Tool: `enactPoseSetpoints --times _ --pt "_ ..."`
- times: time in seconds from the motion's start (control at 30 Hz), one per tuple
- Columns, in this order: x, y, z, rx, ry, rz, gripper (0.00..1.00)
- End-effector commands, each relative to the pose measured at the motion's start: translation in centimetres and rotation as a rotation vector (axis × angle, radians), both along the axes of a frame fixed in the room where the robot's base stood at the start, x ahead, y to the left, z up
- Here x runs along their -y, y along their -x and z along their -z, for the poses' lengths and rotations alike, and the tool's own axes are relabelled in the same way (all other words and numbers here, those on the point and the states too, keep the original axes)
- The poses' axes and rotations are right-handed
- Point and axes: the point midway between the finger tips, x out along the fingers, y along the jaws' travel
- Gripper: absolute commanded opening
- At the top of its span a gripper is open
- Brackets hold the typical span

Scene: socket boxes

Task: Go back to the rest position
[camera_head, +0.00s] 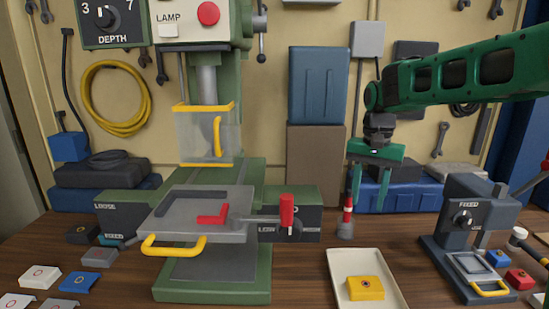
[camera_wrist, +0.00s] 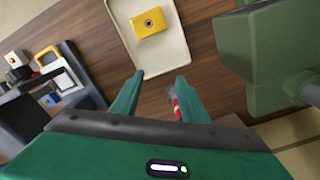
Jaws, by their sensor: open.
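My green gripper (camera_head: 371,188) hangs fingers down above the back of the bench, right of centre in the head view. Its two fingers are apart with nothing between them. In the wrist view my gripper (camera_wrist: 158,92) also shows its fingers spread. A yellow socket box (camera_head: 365,288) with a dark round hole lies in a cream tray (camera_head: 336,262) at the front of the bench. In the wrist view the yellow box (camera_wrist: 149,23) and the tray (camera_wrist: 175,62) lie beyond the fingertips, apart from them.
A green drill press (camera_head: 215,290) with a grey plate and red clamp handle stands left of centre. A small dark press (camera_head: 478,215) stands at right. Several coloured boxes lie at left (camera_head: 78,282) and right. Bare wood surrounds the tray.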

Motion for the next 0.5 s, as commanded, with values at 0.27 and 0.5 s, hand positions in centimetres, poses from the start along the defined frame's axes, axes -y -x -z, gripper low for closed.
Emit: enactPoseSetpoints --times 0.27,0.5 --pt "2.7 3.3 0.1 0.001 0.022 -0.006 0.4" --pt "6.7 7.7 0.4 0.002 0.04 0.001 0.4"
